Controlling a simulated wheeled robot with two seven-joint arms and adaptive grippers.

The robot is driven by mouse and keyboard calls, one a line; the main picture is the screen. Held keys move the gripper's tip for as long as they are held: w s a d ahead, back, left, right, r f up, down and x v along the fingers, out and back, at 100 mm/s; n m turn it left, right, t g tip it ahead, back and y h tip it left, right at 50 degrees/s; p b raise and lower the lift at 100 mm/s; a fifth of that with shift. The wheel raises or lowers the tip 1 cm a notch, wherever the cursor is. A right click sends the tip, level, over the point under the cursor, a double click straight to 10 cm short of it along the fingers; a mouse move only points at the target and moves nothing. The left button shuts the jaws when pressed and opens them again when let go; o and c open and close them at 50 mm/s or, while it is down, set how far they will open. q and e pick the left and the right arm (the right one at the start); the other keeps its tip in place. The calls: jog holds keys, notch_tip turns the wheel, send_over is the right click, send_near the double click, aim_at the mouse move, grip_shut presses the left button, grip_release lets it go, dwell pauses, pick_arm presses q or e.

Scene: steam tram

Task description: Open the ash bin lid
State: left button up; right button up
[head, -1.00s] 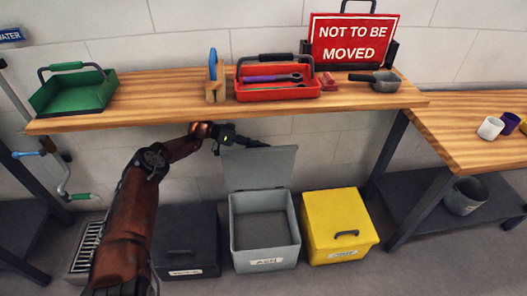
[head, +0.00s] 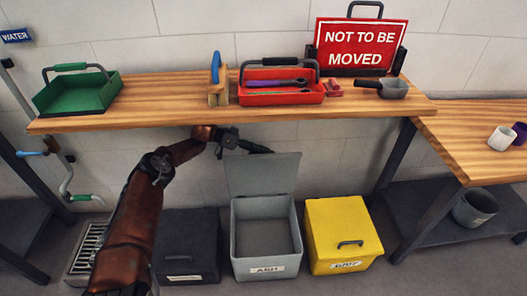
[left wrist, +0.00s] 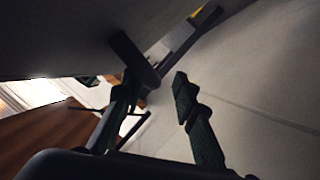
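The grey ash bin (head: 266,268) stands on the floor below the wooden shelf, between the black and yellow bins. Its lid (head: 263,174) stands raised at the back, and the empty-looking inside shows. In the left wrist view, the two fingers of the gripper (left wrist: 155,85) are apart. A dark handle (left wrist: 133,58) on a grey surface, apparently the lid, is by the left finger; I cannot tell whether they touch. My right gripper is not in view.
The wooden shelf (head: 170,108) lies just above my left gripper. A black bin (head: 187,240) and a yellow bin (head: 345,230) flank the ash bin. A red toolbox (head: 280,98) and a red sign (head: 361,45) stand on the shelf. Floor in front is clear.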

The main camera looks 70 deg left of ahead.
pick_arm(q)
jog(key=shift+a, duration=0.1)
jog(key=v, duration=1.2)
jog(key=shift+s, duration=0.1)
dwell(0.7)
